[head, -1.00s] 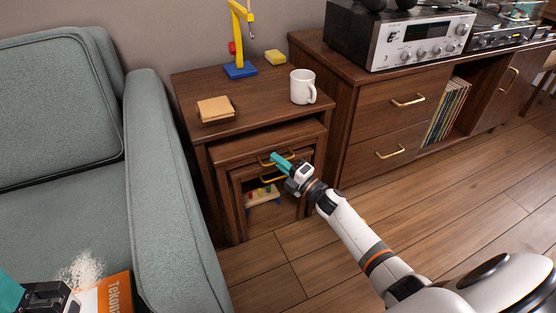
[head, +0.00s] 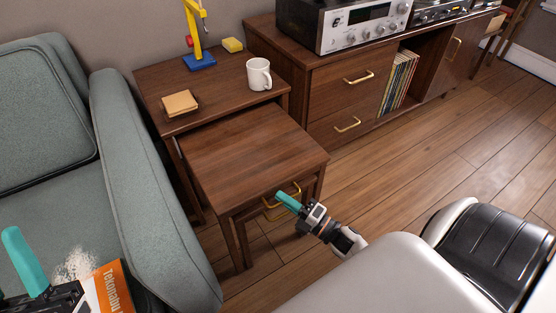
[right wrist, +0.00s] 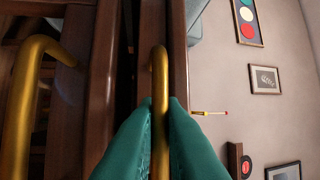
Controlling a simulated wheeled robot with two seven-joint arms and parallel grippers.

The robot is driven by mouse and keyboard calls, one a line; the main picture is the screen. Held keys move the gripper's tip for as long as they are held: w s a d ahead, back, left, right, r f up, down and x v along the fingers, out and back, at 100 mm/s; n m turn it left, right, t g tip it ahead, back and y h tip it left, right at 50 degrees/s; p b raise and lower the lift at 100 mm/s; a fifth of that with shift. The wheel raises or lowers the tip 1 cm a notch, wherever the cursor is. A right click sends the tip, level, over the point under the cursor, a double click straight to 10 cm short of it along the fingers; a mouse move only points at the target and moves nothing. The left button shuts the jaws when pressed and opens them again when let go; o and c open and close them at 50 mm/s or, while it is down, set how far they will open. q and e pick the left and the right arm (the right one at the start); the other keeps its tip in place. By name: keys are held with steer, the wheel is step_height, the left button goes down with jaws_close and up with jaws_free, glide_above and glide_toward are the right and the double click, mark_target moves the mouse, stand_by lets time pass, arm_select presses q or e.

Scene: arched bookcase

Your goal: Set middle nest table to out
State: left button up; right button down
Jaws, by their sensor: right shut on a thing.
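The middle nest table (head: 250,150) is brown wood and stands pulled well out from under the largest nest table (head: 215,90), its top widely exposed. My right gripper (head: 283,198) is at its front edge, teal fingers shut on its gold handle (right wrist: 160,80); the right wrist view shows the handle bar between the fingertips. A second gold handle (right wrist: 25,100), on the smallest table, shows beside it. My left gripper (head: 25,262) is at the lower left of the head view; only one teal finger shows clearly, so its opening is unclear.
A white mug (head: 259,74), a tan block (head: 180,103) and a blue-yellow stand (head: 199,60) are on the largest table. A grey-green sofa (head: 140,180) borders the left, a sideboard (head: 350,95) the right. An orange box (head: 110,290) is lower left. The wooden floor right of the tables is clear.

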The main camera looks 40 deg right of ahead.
arm_select(q)
steer(key=shift+w+f, duration=0.25)
steer(key=shift+w, duration=0.15)
arm_select(e)
steer(key=shift+s, duration=0.4)
steer(key=c, duration=1.5)
jaws_free()
steer(key=shift+c, duration=0.2)
